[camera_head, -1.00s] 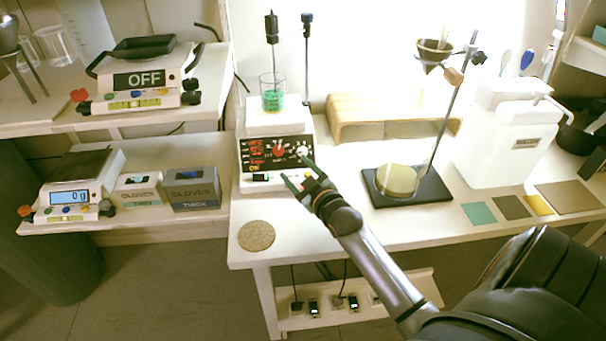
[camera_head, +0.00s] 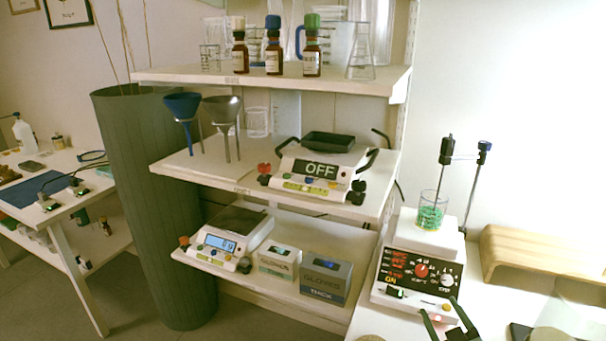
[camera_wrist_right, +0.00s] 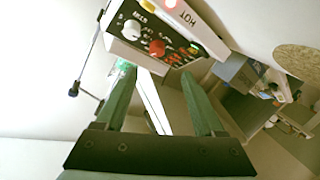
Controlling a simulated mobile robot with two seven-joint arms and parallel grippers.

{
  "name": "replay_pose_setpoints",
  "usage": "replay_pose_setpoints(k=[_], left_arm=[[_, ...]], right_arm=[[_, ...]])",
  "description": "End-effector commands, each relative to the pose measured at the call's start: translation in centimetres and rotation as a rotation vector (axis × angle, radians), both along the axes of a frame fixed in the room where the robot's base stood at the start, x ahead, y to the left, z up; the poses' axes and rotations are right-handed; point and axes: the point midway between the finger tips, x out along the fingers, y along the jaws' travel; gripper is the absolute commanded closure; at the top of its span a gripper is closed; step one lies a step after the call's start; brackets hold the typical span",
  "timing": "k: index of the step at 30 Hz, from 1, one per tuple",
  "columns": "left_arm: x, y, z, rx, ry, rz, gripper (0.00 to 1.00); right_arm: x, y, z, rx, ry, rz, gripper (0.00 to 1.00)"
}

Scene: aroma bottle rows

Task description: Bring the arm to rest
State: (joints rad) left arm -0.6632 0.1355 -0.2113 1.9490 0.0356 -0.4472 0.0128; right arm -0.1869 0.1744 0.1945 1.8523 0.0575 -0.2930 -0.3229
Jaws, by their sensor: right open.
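My right gripper (camera_head: 449,322) shows at the bottom right of the head view, just below the front of the hotplate stirrer (camera_head: 418,280). Its two dark green fingers are apart with nothing between them. In the right wrist view the open fingers of the gripper (camera_wrist_right: 160,100) point toward the stirrer's control panel (camera_wrist_right: 150,35), with a gap between. A beaker with green contents (camera_head: 432,212) stands on the stirrer. The rest of my right arm is outside the head view. My left gripper is in neither view.
A shelf at the middle holds two funnels and a scale marked OFF (camera_head: 318,172). Below are a lit scale (camera_head: 222,243) and glove boxes (camera_head: 325,277). Three brown bottles (camera_head: 273,50) stand on the top shelf. A wooden stand (camera_head: 535,255) is right of the stirrer.

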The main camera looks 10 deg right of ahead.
Motion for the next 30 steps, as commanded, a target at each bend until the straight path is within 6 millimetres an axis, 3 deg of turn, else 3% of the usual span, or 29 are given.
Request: replay_pose_setpoints(k=[5,12,21,29,30], left_arm=[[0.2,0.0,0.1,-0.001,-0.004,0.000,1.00],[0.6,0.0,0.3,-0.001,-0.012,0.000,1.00],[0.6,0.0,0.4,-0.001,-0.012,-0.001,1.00],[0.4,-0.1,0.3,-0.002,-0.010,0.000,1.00],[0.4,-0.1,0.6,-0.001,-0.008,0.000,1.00]], right_arm=[[-3.0,3.6,-3.0,0.081,0.188,0.027,0.30],[-11.5,9.8,-7.2,0.223,0.572,0.034,0.30],[-19.8,13.6,-8.3,0.308,0.867,0.002,0.30],[-25.8,15.5,-7.9,0.352,1.058,-0.031,0.30],[-25.9,15.6,-7.8,0.355,1.060,-0.032,0.30]])
